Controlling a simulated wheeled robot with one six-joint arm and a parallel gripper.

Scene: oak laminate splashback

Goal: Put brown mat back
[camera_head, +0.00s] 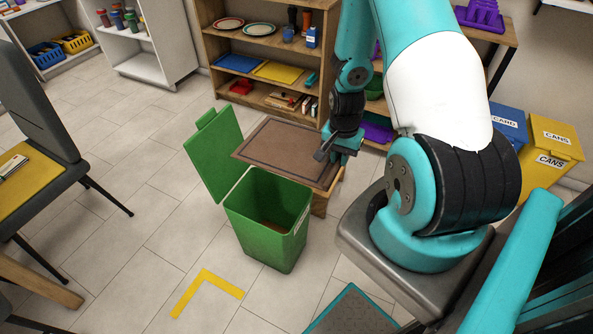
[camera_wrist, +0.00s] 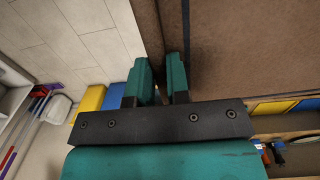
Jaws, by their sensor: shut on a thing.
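The brown mat (camera_head: 284,150) is a flat rectangle with a dark border, in the middle of the head view behind the green bin. It fills the right of the wrist view (camera_wrist: 250,50). My gripper (camera_head: 328,155) is at the mat's right edge and shut on it. In the wrist view the two teal fingertips (camera_wrist: 161,75) are close together at that edge. A small wooden piece of furniture (camera_head: 321,203) shows under the mat's near right side. I cannot tell whether the mat touches it.
A green bin (camera_head: 266,218) with its lid open stands in front. A wooden shelf unit (camera_head: 213,50) behind holds plates, a blue mat (camera_head: 238,63) and a yellow mat (camera_head: 279,72). A chair (camera_head: 38,125) stands left. Blue and yellow bins (camera_head: 551,150) stand right. Floor left of the green bin is clear.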

